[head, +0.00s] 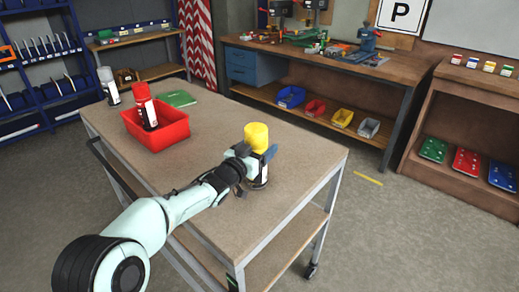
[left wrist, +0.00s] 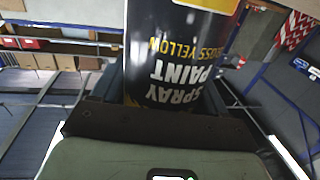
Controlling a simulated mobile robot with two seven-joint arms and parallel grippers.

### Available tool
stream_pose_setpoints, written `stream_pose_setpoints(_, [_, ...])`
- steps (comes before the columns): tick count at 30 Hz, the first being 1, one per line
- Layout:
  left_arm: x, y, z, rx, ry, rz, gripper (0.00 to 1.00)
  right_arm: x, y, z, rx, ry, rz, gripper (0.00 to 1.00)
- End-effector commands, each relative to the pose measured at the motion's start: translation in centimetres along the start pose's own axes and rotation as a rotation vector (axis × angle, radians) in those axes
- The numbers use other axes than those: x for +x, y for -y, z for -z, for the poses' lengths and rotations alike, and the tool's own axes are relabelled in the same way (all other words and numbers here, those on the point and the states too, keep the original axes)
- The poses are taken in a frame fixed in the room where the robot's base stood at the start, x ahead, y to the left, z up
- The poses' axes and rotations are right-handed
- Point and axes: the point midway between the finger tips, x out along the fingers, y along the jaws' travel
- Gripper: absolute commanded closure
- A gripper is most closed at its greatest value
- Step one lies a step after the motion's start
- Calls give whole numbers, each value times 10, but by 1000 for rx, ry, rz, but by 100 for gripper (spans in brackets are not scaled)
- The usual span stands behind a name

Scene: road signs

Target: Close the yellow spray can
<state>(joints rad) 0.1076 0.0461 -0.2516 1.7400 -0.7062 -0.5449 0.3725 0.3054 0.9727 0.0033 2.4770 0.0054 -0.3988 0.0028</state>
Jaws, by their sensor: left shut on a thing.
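The yellow spray can (head: 263,170) is upright near the right end of the cart's top. A yellow cap (head: 256,136) sits at its top; I cannot tell whether it is fully seated. My left gripper (head: 259,163) is shut around the can's body, below the cap. In the left wrist view the black can (left wrist: 178,50) fills the middle between the fingers, its "Gloss Yellow Spray Paint" label upside down. The can's base is partly hidden, so I cannot tell whether it touches the top. My right gripper is not in view.
The cart's top (head: 205,150) is clear around the can. A red bin (head: 172,135) holds a red-capped can (head: 145,104). A white-capped can (head: 108,86) and a green book (head: 177,98) are at the far left. A workbench (head: 330,65) stands behind, across a floor gap.

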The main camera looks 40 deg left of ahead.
Motion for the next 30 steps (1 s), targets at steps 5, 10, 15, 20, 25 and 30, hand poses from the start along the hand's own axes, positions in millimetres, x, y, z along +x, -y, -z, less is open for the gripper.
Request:
stream_pose_setpoints(5, [0,0,2,0,-5,0,81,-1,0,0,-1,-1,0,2])
stream_pose_setpoints(10, [0,0,-1,0,-4,0,81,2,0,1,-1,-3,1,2])
stream_pose_setpoints(15, [0,0,-3,0,0,0,1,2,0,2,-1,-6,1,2])
stream_pose_setpoints(20, [0,0,-3,0,0,0,1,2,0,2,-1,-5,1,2])
stream_pose_setpoints(25, [0,0,2,0,0,0,1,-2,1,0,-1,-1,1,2])
stream_pose_setpoints(30, [-27,1,0,-2,-1,1,1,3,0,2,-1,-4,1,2])
